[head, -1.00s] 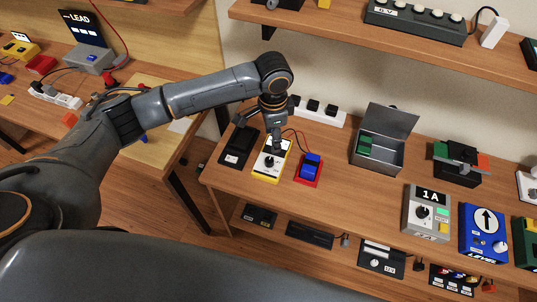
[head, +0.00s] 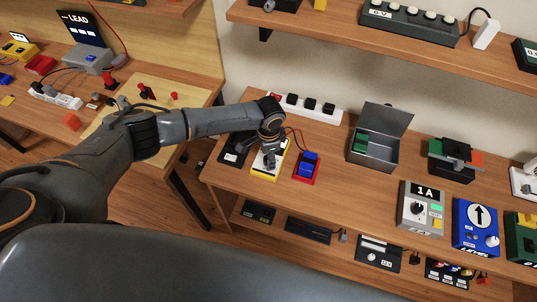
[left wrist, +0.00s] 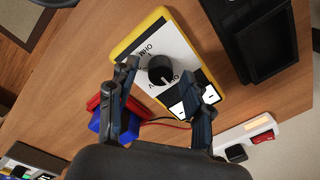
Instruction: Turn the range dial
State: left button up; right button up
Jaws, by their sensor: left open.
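The yellow multimeter with a white face (head: 258,174) lies on the table in the head view, partly hidden by my left gripper (head: 268,165). In the left wrist view the multimeter (left wrist: 134,53) shows its black round range dial (left wrist: 161,69), with a white pointer line and the markings OHM and V around it. My left gripper (left wrist: 162,100) is open, with its two fingers over the multimeter on either side of the dial's near side. I cannot tell whether the fingers touch the dial. My right gripper is not in view.
A red and blue device (head: 307,167) stands right of the multimeter, with red and black leads close by. A black tray-like box (head: 234,148) is on its left. A power strip (head: 311,106) lies behind. An open metal box (head: 376,148) stands further right.

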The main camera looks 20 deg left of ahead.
pick_arm(q)
jog(key=shift+f, duration=0.15)
grip_shut()
